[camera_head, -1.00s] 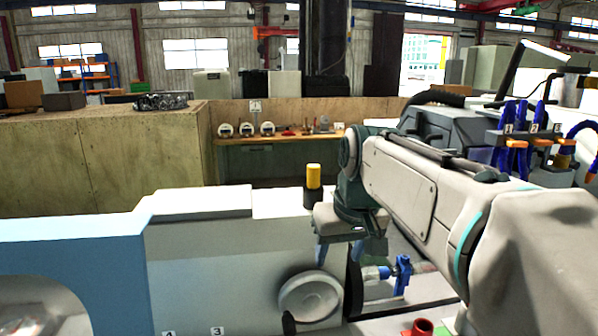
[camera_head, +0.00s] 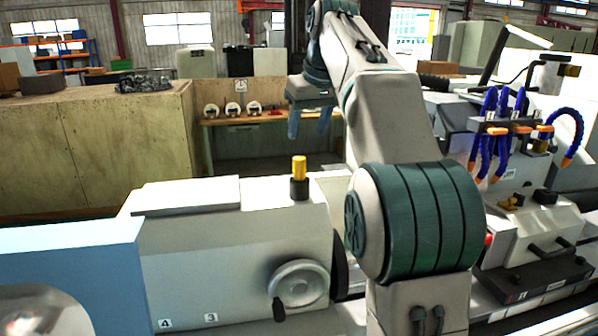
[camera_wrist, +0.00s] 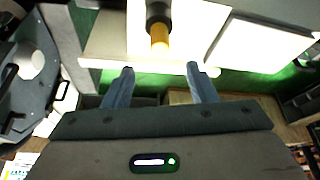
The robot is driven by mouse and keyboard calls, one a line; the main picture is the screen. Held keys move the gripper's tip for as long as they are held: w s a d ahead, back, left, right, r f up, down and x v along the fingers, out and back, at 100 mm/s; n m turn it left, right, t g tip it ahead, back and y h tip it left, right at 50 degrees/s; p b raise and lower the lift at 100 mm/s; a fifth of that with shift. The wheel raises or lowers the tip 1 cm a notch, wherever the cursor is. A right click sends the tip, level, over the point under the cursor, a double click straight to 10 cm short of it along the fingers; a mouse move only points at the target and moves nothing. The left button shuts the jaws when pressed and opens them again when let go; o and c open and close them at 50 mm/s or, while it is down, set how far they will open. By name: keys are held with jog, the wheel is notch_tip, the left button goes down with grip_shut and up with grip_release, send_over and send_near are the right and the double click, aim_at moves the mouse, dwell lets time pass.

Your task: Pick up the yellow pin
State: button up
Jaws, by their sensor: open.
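The yellow pin (camera_head: 299,168) stands upright in a dark round holder (camera_head: 299,188) on top of the white machine housing. In the wrist view the yellow pin (camera_wrist: 160,36) shows near the top centre, beyond the fingertips, with its dark holder (camera_wrist: 158,12) behind it. My gripper (camera_head: 308,122) is open and empty, with its fingers pointing down. In the head view it is above and slightly right of the pin. In the wrist view my gripper (camera_wrist: 160,70) has its two blue-grey fingers spread apart, and the pin lies between their lines, not touched.
A handwheel (camera_head: 301,285) sits on the front of the machine housing (camera_head: 235,250). Blue coolant hoses (camera_head: 487,125) stand to the right. A workbench (camera_head: 262,119) with several gauges is behind. A wooden partition (camera_head: 100,150) stands at the left.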

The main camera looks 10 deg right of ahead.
aim_at(301, 159)
jog(key=x, duration=0.6)
jog(key=shift+w+f, duration=0.1)
jog(key=shift+s+p+x, duration=0.2)
jog(key=shift+p+x, duration=0.35)
jog(key=shift+x, duration=2.05)
jog(key=shift+f, duration=0.1)
grip_shut()
